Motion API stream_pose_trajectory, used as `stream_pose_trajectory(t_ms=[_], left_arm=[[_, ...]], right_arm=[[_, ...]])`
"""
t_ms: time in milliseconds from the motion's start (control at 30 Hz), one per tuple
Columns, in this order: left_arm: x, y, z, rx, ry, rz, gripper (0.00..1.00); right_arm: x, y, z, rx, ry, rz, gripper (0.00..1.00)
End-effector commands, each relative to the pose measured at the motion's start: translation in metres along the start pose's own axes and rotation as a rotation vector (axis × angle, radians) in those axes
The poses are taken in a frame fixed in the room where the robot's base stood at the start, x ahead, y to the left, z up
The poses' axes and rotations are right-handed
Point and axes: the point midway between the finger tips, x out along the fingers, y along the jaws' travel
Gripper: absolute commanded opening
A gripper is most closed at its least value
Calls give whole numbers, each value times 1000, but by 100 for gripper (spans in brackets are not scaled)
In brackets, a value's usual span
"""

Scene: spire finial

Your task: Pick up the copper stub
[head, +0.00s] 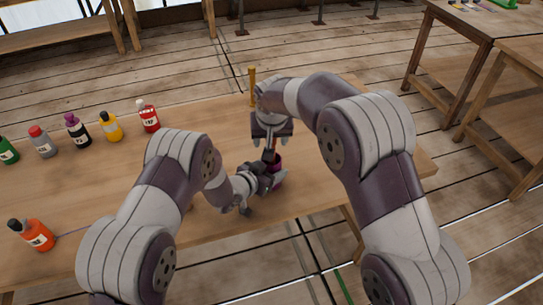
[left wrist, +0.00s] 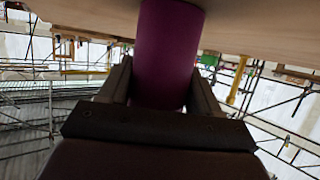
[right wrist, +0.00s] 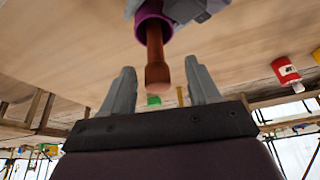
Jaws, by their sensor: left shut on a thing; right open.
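The copper stub (right wrist: 156,62) is a reddish-brown rod with a thicker end, standing out of a purple cylinder (left wrist: 168,50). In the head view the stub (head: 269,154) shows only in part below my right gripper (head: 271,143). In the right wrist view, the open right gripper (right wrist: 158,72) has its fingers on either side of the stub's thick end, with gaps on both sides. My left gripper (head: 268,178) is shut on the purple cylinder; the left wrist view shows a finger on each side of it. The stub's lower end is hidden inside the cylinder.
Several labelled bottles, including a red one (head: 148,116) and a yellow one (head: 110,126), stand on the left of the wooden table (head: 200,115). An orange bottle (head: 32,235) is at the near left. A yellow post (head: 252,87) stands near the far edge.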

Motion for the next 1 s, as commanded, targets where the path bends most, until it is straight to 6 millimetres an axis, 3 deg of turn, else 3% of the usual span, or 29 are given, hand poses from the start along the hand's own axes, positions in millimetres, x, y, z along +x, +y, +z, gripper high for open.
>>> stream_pose_trajectory(t_ms=[100, 200, 433, 467, 633, 867, 1000], left_arm=[[0, 0, 0, 0, 1, 0, 29], [0, 0, -1, 0, 1, 0, 29], [0, 0, 0, 0, 1, 0, 29], [0, 0, 0, 0, 1, 0, 29], [0, 0, 0, 0, 1, 0, 29], [0, 0, 0, 0, 1, 0, 29], [0, 0, -1, 0, 1, 0, 29]], right_arm=[[24, 5, 3, -1, -4, 1, 61], [36, 4, 2, -1, -2, 0, 61], [39, 4, 2, -1, -1, 0, 61], [39, 4, 2, -1, -1, 0, 54], [39, 4, 2, -1, -1, 0, 0], [38, 4, 2, -1, 0, 0, 0], [22, 4, -6, -1, 4, -1, 0]])
